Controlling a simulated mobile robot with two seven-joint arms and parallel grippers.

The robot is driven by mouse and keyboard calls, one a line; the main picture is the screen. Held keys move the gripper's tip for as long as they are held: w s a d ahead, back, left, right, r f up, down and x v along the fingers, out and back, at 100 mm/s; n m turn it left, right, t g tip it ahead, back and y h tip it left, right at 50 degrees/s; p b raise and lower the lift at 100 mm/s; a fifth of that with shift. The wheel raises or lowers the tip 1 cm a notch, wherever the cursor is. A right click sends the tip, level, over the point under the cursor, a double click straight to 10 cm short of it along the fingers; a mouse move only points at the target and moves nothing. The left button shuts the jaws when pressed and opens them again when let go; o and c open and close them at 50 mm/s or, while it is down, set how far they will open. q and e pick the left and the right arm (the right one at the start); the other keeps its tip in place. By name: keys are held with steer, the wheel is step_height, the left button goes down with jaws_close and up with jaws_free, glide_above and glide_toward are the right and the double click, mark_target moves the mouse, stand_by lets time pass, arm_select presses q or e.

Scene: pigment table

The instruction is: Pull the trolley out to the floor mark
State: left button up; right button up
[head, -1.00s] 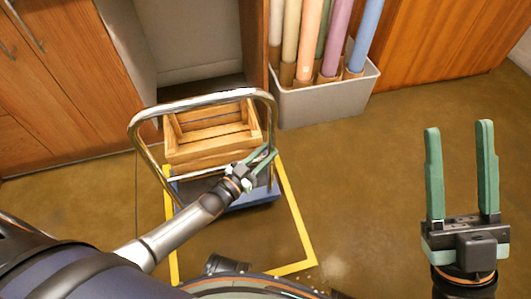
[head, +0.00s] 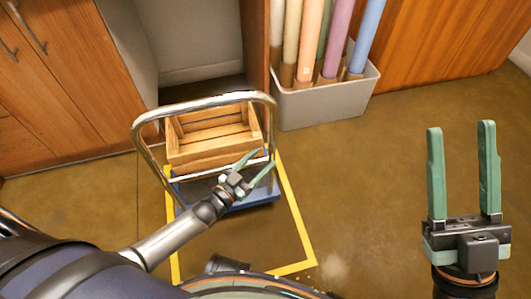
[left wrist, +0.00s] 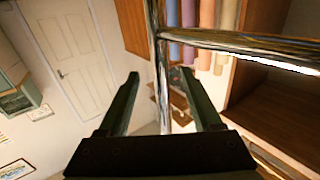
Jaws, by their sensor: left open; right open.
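The trolley has a chrome hoop handle (head: 205,104) and a low blue deck (head: 262,197), with a slatted wooden crate (head: 215,150) on it. Its front part lies inside the far end of the yellow floor mark (head: 297,212); the crate hides part of the mark's far side. My left gripper (head: 262,162) is open at the right upright of the handle. In the left wrist view, the chrome upright (left wrist: 158,60) shows between the open fingers (left wrist: 160,75); contact cannot be told. My right gripper (head: 461,125) is open and empty, over bare floor at the right.
A cabinet with an open bay (head: 195,45) stands behind the trolley, with wooden doors (head: 60,70) at the left. A grey bin (head: 325,103) of coloured rolls stands right of the bay. The floor right of the mark is clear.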

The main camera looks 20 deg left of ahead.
arm_select(q)
steer(key=p+v, duration=0.2)
steer(key=v, duration=0.7)
steer(key=shift+s, duration=0.35)
steer(key=shift+a, duration=0.1)
